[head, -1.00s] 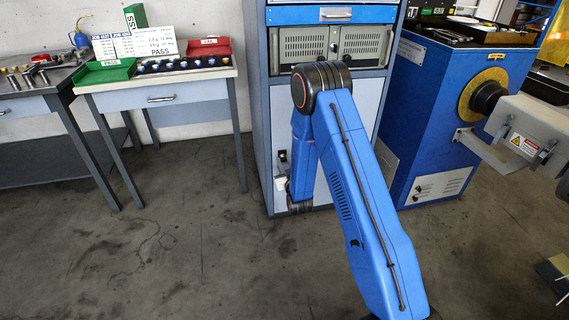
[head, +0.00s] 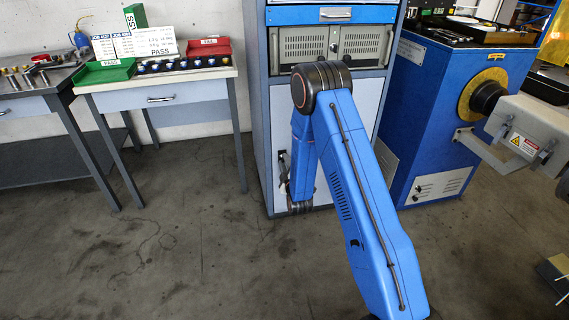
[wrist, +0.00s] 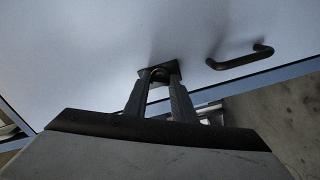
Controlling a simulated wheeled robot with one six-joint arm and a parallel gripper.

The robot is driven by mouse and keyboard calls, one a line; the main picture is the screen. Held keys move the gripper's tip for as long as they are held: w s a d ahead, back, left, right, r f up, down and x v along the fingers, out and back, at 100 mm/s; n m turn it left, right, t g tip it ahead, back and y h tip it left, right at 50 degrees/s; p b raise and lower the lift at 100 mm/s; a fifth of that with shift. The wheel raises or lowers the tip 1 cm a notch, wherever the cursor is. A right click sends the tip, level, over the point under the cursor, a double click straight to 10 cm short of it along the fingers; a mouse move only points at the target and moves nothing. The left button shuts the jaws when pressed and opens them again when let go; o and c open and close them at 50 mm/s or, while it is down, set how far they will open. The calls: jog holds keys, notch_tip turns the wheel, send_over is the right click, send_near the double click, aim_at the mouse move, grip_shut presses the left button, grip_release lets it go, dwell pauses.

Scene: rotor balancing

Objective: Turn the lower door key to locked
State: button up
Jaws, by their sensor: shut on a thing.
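The lower door (head: 362,112) is the pale panel low on the blue cabinet, and it fills much of the wrist view (wrist: 80,50). On it, a small dark lock plate (wrist: 145,72) sits between my fingertips. My gripper (wrist: 160,78) is shut on the key (wrist: 159,71) at this plate. The key is mostly hidden by the fingers, so its exact angle is hard to read. In the head view the key is hidden, and my forearm and wrist stand in front of the door's left side.
A dark door handle (wrist: 240,58) stands out close to the right of the lock in the wrist view. The door's edge runs just below. A workbench (head: 160,92) with trays is on the left, and a blue machine (head: 445,110) on the right. The floor between is clear.

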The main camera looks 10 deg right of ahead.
jog(key=n, duration=0.5)
dwell(0.6)
jog(key=o, duration=1.1)
jog(key=shift+c, duration=0.2)
jog(key=shift+s, duration=0.1)
